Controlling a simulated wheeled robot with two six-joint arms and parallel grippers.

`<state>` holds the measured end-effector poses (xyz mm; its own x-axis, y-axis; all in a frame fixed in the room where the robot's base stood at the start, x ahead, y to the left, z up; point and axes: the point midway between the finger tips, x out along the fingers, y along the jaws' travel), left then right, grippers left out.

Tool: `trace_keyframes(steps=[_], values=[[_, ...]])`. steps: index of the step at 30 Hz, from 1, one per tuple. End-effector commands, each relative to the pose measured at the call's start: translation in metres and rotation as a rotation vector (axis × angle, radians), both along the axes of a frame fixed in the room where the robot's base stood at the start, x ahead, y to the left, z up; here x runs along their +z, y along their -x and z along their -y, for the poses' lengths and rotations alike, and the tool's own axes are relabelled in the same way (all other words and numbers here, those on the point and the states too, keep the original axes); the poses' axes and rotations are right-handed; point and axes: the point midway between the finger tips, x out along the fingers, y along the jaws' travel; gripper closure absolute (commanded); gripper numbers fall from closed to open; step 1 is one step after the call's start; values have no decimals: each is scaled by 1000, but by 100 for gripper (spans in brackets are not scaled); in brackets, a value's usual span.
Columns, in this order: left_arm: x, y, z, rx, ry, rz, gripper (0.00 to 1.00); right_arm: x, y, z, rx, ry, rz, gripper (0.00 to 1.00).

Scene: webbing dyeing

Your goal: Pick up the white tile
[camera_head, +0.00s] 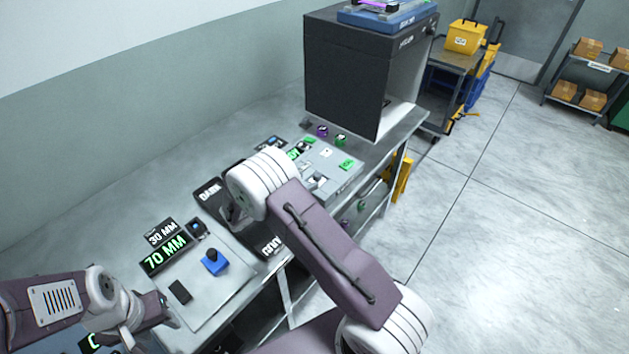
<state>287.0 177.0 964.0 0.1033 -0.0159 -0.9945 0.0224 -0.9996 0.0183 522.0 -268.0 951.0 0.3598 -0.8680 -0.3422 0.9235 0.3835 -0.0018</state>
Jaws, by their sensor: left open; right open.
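A small white tile (326,153) with a dark mark lies on the light grey board (346,178) in the middle of the bench. Green tiles (346,165) lie near it on the same board. My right gripper (232,217) is over the bench left of this board, mostly hidden behind its own white wrist, and open. It is apart from the white tile. My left gripper (152,312) is open at the lower left, beside a grey plate (213,293) with a blue block and a black block. It holds nothing that I can see.
A dark open-fronted cabinet (345,75) stands at the bench's far end. A cart (455,62) with a yellow box is beyond. The floor to the right is clear.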

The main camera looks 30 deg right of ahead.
Motion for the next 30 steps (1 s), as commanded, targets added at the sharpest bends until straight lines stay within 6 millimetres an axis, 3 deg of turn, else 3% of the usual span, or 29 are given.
trace_keyframes(steps=[5, 12, 20, 21, 26, 30], values=[[3, 0, 0, 0, 0, 0, 55, -4, -5, 11, -1, -2, 0, 53], [13, 0, 0, 0, 0, 0, 55, -16, -22, 46, -4, -2, 0, 53], [12, 0, 0, 0, 0, 0, 55, -20, -25, 52, -1, -3, 1, 53], [12, 0, 0, 0, 0, 0, 55, -20, -25, 52, -1, -3, 1, 55], [12, 0, 0, 0, 0, 0, 55, -20, -25, 52, -1, -3, 1, 100], [12, 0, 0, 0, 0, 0, 55, -19, -25, 52, -1, -3, 1, 100]])
